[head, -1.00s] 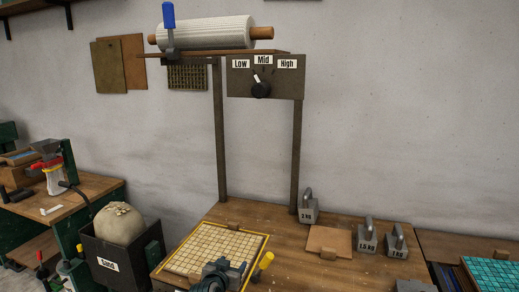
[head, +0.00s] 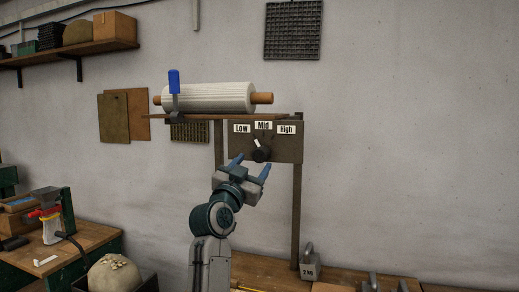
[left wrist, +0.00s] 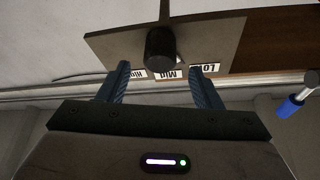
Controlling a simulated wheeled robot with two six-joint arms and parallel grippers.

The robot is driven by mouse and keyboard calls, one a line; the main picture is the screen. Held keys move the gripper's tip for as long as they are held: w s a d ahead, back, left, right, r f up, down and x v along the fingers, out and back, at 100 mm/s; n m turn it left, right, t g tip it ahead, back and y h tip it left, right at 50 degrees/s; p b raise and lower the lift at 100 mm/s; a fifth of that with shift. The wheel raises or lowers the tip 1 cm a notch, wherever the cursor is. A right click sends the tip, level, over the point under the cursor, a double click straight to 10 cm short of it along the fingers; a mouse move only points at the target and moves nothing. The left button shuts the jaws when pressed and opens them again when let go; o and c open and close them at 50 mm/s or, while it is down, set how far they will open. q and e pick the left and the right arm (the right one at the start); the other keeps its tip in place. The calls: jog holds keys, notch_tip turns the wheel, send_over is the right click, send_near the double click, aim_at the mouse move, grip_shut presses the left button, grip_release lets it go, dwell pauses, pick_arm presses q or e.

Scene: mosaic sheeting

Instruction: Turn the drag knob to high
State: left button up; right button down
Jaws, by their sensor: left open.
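The drag knob (head: 262,154) is a black dial on a dark panel (head: 288,149) labelled Low, Mid and High. Its white pointer leans slightly left of straight up, near the Mid label (head: 263,126). The High label (head: 286,129) is to the right. My left gripper (head: 251,165) is open and raised just below and in front of the knob, with nothing in it. In the left wrist view the panel shows upside down, and the knob (left wrist: 160,50) appears beyond and between the two open fingers, which look apart from it. My right gripper is not in view.
A white roll (head: 215,97) with a blue-handled lever (head: 174,84) sits on the shelf above the panel. A post (head: 296,215) runs down from the panel to the bench. A grey weight (head: 308,262) stands at the post's foot. The wall space right of the panel is clear.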

aim_at(258, 157)
pick_arm(q)
jog(key=p+x, duration=0.1)
jog(key=x, duration=0.3)
jog(key=shift+r+p, duration=0.2)
jog(key=shift+p, duration=0.2)
jog(key=shift+w+d, duration=0.25)
jog(key=shift+w, duration=0.3)
